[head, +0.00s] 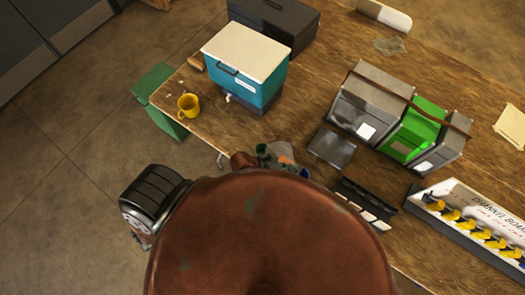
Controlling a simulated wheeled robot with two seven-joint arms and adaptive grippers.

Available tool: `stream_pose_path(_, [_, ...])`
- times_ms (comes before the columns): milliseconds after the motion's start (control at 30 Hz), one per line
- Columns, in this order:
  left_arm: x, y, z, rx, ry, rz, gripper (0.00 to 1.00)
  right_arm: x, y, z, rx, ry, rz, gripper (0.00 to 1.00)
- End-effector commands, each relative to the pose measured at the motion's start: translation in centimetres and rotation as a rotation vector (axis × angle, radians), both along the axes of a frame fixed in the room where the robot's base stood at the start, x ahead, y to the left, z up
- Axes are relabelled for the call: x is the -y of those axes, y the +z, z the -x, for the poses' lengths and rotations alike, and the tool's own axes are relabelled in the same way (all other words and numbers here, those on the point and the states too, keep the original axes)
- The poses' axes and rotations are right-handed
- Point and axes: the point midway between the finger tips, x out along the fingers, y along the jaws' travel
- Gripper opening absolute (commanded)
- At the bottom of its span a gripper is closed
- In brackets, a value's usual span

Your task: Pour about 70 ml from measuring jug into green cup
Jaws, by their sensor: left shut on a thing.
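My left gripper (276,157) shows only in small part at the near table edge, just beyond a large brown round part of mine. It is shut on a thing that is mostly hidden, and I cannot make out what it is. A small patch of green (262,148) shows beside it; I cannot tell whether this is the green cup. I cannot make out the measuring jug or any liquid level. My right gripper is not in view.
A yellow mug (188,105) stands near the table's left corner, beside a teal cooler (243,85) with a white lid. Grey and green machines (412,125), a dark flat plate (332,147) and a channel board (470,222) stand to the right. Bare wood (315,85) lies between.

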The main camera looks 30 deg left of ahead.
Motion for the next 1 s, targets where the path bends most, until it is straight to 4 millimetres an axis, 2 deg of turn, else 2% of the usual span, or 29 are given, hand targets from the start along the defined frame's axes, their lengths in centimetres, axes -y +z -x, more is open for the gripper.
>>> stream_pose_path(33, [-0.7, -0.3, -0.4, -0.003, 0.0, 0.026, 0.0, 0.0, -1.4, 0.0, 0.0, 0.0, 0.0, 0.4])
stream_pose_path(400, [-3.3, 0.8, -1.3, -0.09, 0.001, 0.253, 0.0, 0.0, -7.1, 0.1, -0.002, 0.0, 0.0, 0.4])
stream_pose_path(533, [-4.0, 0.0, -1.5, -0.12, 0.002, 0.33, 0.0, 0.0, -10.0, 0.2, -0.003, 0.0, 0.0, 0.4])
stream_pose_path(700, [-4.7, 0.1, -1.7, -0.147, 0.002, 0.402, 0.0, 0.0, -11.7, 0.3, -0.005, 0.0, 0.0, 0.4])
stream_pose_path(1000, [-5.4, 0.7, -2.0, -0.175, 0.001, 0.474, 0.0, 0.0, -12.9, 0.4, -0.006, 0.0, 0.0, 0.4])
